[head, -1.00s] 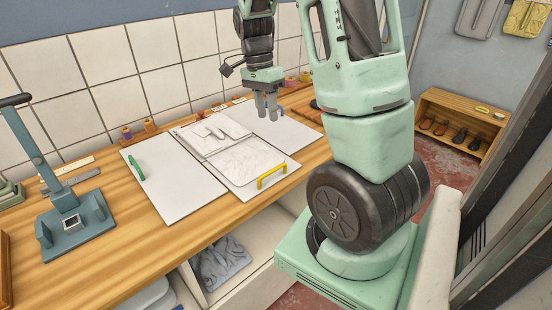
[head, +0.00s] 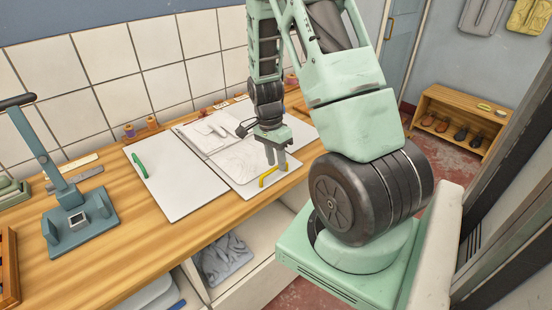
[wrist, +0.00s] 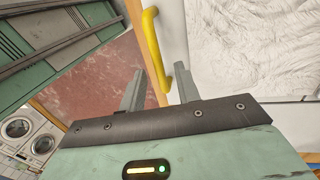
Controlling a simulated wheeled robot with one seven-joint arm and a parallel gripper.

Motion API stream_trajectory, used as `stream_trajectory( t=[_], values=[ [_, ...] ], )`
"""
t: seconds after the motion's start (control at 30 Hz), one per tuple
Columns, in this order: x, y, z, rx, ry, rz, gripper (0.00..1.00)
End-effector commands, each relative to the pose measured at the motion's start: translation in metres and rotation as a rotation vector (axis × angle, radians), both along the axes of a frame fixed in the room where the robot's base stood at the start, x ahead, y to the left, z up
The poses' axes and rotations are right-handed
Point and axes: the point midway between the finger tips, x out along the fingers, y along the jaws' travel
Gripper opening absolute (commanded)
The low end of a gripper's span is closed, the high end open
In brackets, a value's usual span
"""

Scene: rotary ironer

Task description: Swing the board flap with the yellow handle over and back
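The yellow handle (head: 268,178) stands at the front edge of the middle board flap (head: 246,189), which lies flat. It also shows in the wrist view (wrist: 153,38), between and beyond the fingertips. My gripper (head: 277,163) points down just above the handle; its two fingers are apart and nothing is held in the wrist view (wrist: 159,75). I cannot tell whether a finger touches the handle. A white cloth (head: 233,150) lies on the middle of the board. The left flap (head: 183,185) lies flat with a green handle (head: 140,164). My arm hides part of the right side.
A blue-grey press (head: 75,215) stands on the wooden table (head: 140,250) at the left. Spools (head: 130,130) stand by the tiled wall. A shoe rack (head: 455,125) stands on the floor at the right. The table in front of the left flap is clear.

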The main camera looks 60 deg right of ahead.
Motion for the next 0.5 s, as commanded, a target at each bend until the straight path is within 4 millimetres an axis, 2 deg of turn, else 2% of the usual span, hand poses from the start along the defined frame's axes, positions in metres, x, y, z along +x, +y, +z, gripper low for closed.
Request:
stream_trajectory(
  t=[0.2,0.3,0.33,0.5],
  values=[
    [0.0,0.0,-0.0001,0.0,0.0,0.0,0.32],
    [0.0001,0.0,0.0,0.0,0.0,0.0,0.05],
    [0.0,0.0,0.0,0.0,0.0,0.0,0.0],
    [0.0002,-0.0001,0.0006,0.0,0.001,0.001,0.0]
  ],
)
